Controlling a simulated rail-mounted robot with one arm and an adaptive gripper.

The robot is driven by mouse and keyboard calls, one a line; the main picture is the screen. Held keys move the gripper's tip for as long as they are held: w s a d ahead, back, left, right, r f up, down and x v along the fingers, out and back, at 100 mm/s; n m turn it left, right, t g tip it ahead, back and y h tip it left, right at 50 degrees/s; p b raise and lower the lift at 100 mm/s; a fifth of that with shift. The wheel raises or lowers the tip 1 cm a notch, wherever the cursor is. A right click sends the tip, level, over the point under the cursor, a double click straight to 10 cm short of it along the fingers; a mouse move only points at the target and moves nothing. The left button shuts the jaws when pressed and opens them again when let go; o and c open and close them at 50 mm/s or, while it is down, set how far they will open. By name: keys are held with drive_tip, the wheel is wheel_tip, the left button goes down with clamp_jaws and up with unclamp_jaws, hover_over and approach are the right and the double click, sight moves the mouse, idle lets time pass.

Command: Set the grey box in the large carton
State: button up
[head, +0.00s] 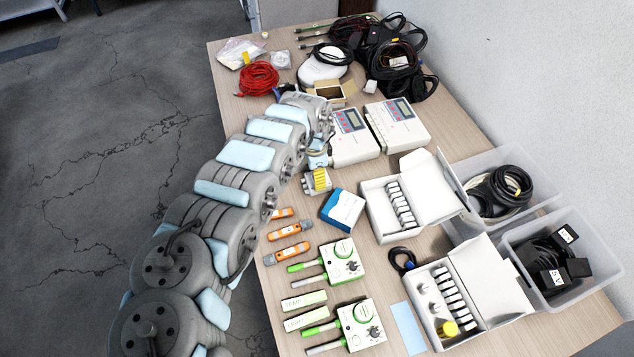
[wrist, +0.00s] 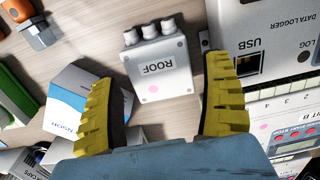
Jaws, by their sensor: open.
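The grey box (wrist: 158,70), marked ROOF with stubby fittings on one side, lies on the table in the wrist view. My gripper (wrist: 168,95) is open above it, yellow fingers apart to its left and right, with nothing held. In the head view my gripper (head: 320,176) is over the table between the white loggers and a blue-and-white box, largely covering the grey box. Two open white cartons stand to the right: a farther one (head: 380,222) with a row of small items, and a nearer one (head: 447,333) with small items and a yellow piece. I cannot tell which is larger.
A blue-and-white box (head: 342,210) is close by the gripper; it shows beside the left finger in the wrist view (wrist: 75,98). White data loggers (head: 397,124) stand behind. Clear bins (head: 590,292) of cables stand at right. Green-trimmed devices (head: 341,262) lie in front.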

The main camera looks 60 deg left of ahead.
drive_tip(key=shift+d+f+b, duration=0.2)
drive_tip(key=shift+f+b, duration=0.55)
drive_tip(key=shift+f, duration=1.6)
drive_tip(key=shift+c, duration=0.3)
drive_tip(key=shift+r, duration=0.1)
drive_tip(key=c, duration=0.9)
